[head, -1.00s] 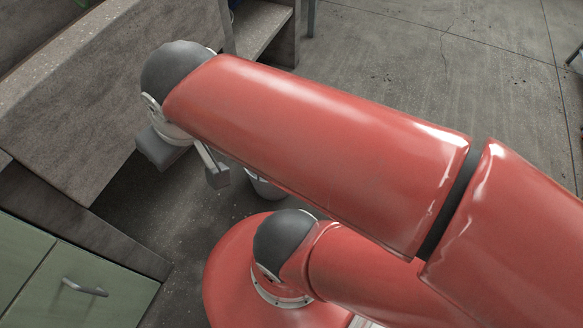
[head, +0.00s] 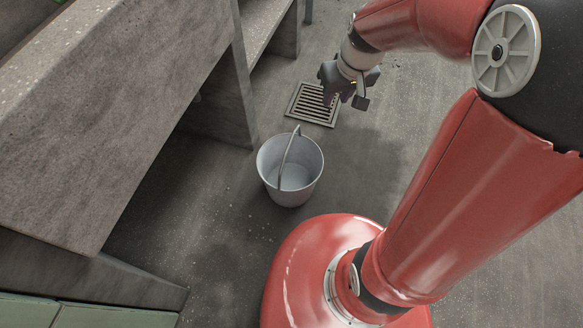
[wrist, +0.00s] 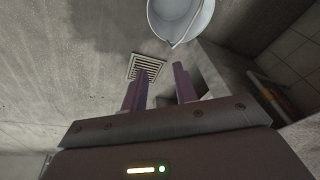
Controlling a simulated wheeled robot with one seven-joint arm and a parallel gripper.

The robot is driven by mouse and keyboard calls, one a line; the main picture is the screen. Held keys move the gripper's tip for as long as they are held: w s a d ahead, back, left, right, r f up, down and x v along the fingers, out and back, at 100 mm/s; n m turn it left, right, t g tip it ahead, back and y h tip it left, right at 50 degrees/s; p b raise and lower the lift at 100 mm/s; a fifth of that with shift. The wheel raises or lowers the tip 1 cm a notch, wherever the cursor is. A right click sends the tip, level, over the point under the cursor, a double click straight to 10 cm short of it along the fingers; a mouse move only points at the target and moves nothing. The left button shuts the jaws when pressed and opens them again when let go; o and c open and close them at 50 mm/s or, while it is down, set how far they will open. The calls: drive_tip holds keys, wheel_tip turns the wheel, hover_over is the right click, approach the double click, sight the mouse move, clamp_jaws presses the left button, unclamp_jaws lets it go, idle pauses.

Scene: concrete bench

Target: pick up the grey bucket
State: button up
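The grey bucket (head: 290,176) stands upright on the floor in the head view, between the concrete bench and my red base. Its thin handle arcs up over the open top, and it looks empty. In the wrist view the bucket (wrist: 181,18) is at the top edge, partly cut off, beyond my fingertips. My gripper (head: 345,98) is above and to the right of the bucket in the head view, over the floor drain. In the wrist view my gripper's two fingers (wrist: 160,77) stand apart with nothing between them. The gripper is not touching the bucket.
The concrete bench (head: 110,110) runs along the left, with its support panel close to the bucket. A square floor drain (head: 313,104) lies behind the bucket. Green cabinet fronts (head: 100,316) are at the lower left.

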drive_tip(key=w+f+n+g+b, duration=0.1)
drive_tip(key=w+f+g+b, duration=0.3)
drive_tip(key=f, duration=1.3)
drive_tip(key=n+t+b, duration=0.1)
hover_over(315, 158)
drive_tip(key=f, duration=1.3)
drive_tip(key=shift+w+d+f, duration=0.1)
drive_tip(key=shift+d+f, duration=0.2)
drive_tip(key=shift+d, duration=0.05)
drive_tip(key=f, duration=0.1)
drive_tip(key=f+b, duration=0.1)
drive_tip(key=f, duration=0.3)
drive_tip(key=shift+a+f, duration=0.25)
clamp_jaws()
drive_tip(key=shift+r, duration=0.1)
